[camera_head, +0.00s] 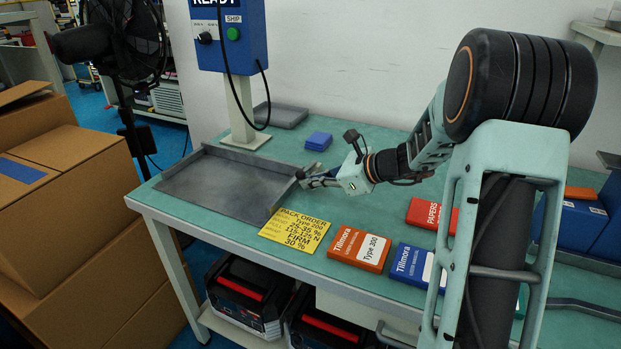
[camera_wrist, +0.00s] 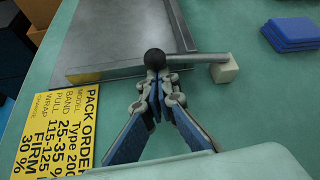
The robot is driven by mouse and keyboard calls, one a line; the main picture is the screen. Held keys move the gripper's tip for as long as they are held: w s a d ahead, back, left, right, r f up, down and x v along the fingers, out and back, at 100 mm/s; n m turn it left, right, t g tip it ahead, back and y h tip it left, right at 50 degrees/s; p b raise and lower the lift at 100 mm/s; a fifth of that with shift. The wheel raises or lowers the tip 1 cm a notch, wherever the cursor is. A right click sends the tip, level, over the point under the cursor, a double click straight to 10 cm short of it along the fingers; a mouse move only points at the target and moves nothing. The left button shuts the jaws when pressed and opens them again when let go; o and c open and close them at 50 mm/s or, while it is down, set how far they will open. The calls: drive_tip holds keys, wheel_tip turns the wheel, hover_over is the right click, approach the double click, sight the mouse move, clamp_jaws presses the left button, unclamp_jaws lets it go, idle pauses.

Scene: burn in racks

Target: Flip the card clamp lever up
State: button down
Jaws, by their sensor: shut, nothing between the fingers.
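What looks like the card clamp lever shows in the wrist view as a grey bar (camera_wrist: 196,59) with a black ball knob (camera_wrist: 154,59) at its left end and a cream block (camera_wrist: 224,73) at its right end. The bar runs across the picture along the near edge of the grey tray (camera_wrist: 113,74); its tilt is hard to tell. My gripper (camera_wrist: 158,78) is shut and empty, its fingertips right at the knob. I cannot tell whether they touch it. In the head view my gripper (camera_head: 308,182) is at the tray's right corner, and the lever is too small to make out.
The yellow pack order card (camera_head: 295,230) lies in front of the tray. Orange (camera_head: 359,249) and blue (camera_head: 411,266) manuals lie to its right. A small blue stack (camera_head: 318,141) lies behind my gripper. A post with a blue control box (camera_head: 229,35) stands behind the tray.

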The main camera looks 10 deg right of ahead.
sight(304, 172)
wheel_tip(304, 172, up, 2)
drive_tip(key=p, duration=0.4)
drive_tip(key=shift+m+g, duration=0.3)
drive_tip(key=shift+m, duration=0.1)
drive_tip(key=r+m+y+p, duration=0.1)
drive_tip(key=p, duration=0.4)
drive_tip(key=shift+w+r+g, duration=0.15)
drive_tip(key=shift+g, duration=0.25)
drive_tip(key=r+m+g+p, duration=0.1)
drive_tip(key=p, duration=0.3)
drive_tip(key=w+r+m+y+p, duration=0.1)
drive_tip(key=p, duration=0.3)
drive_tip(key=shift+d+r+g, duration=0.15)
drive_tip(key=shift+d+g, duration=0.25)
drive_tip(key=w+d+r+m+g+y, duration=0.2)
drive_tip(key=w+d+r+m+y, duration=0.1)
drive_tip(key=w, duration=0.3)
drive_tip(key=shift+d+r+m+y, duration=0.15)
drive_tip(key=shift+d+m+y, duration=0.15)
drive_tip(key=shift+d+m, duration=0.4)
drive_tip(key=shift+w+d+r, duration=0.1)
drive_tip(key=shift+r, duration=0.05)
